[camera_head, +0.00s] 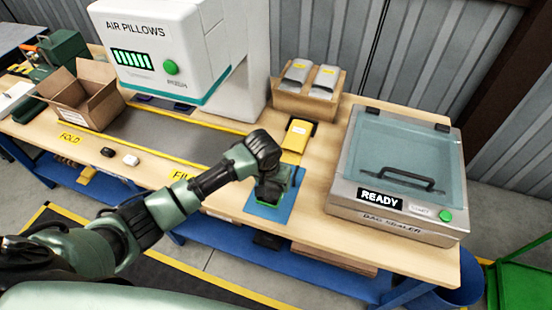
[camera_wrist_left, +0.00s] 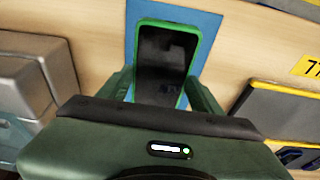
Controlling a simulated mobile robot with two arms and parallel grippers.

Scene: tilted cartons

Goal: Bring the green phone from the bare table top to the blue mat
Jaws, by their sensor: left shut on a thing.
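The green phone (camera_wrist_left: 165,62) has a green rim and a dark screen. In the left wrist view it sits between the two fingers of my left gripper (camera_wrist_left: 163,95), which is shut on it. In the head view my left gripper (camera_head: 273,188) is over the blue mat (camera_head: 287,209) near the table's front edge, and it hides most of the phone. The mat also shows behind the phone in the left wrist view (camera_wrist_left: 210,28). I cannot tell whether the phone touches the mat. My right gripper is not in view.
The bag sealer (camera_head: 398,170) stands to the right of the mat. A yellow item (camera_head: 297,136) and a carton with tilted packs (camera_head: 308,95) are behind it. The air pillow machine (camera_head: 170,50) and an open carton (camera_head: 82,98) are at the left. Bare wood lies between mat and sealer.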

